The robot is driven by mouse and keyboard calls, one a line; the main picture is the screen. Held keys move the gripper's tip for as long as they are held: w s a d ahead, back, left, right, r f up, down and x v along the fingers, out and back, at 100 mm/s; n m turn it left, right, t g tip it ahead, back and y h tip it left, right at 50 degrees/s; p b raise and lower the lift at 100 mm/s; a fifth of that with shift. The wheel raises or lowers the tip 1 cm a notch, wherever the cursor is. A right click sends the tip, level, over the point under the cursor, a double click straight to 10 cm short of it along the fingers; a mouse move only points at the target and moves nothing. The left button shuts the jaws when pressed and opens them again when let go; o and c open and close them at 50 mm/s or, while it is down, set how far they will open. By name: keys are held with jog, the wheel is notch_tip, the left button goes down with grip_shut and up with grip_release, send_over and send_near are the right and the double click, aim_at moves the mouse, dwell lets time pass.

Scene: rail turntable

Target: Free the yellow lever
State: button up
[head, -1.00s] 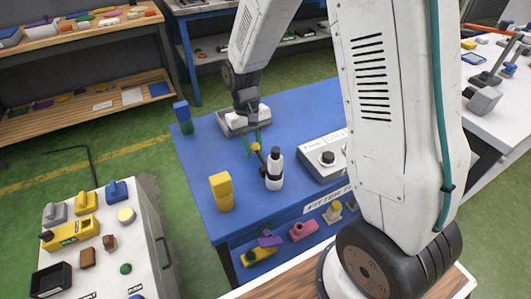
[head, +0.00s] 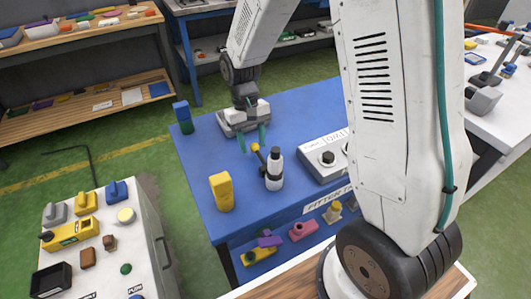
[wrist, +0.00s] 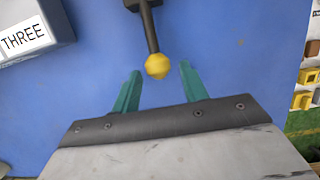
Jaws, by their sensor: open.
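The yellow lever (head: 256,148) is a dark rod with a yellow knob. It leans on the blue table, and its lower end is hidden behind a white bottle with a dark cap (head: 273,170) in the head view. In the wrist view the yellow knob (wrist: 158,66) sits at the end of the rod, which runs up to a dark piece cut off by the frame. My gripper (head: 253,139) is open, its teal fingers just beyond the knob. In the wrist view the fingers of my gripper (wrist: 160,78) stand on either side of the knob, with visible gaps.
A white box with a dark dial (head: 327,158) stands right of the lever. A yellow block (head: 221,192) stands front left, and a blue-green block (head: 182,117) at the table's back left corner. The blue table (head: 215,155) is clear at left.

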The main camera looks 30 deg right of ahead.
jog(key=shift+v, duration=2.45)
jog(key=shift+g, duration=0.3)
jog(key=s, duration=0.2)
jog(key=s+r, duration=0.1)
jog(key=s, duration=0.1)
jog(key=shift+s+d, duration=0.15)
jog(key=shift+d, duration=0.05)
jog(key=s+d+r+t, duration=0.1)
jog(key=s+r+t, duration=0.1)
jog(key=s+r, duration=0.5)
jog(key=s+d+r+t, duration=0.1)
jog(key=s+r+t, duration=0.2)
jog(key=s+r, duration=0.5)
jog(key=s, duration=0.6)
jog(key=shift+d+r, duration=0.25)
jog(key=shift+d, duration=0.1)
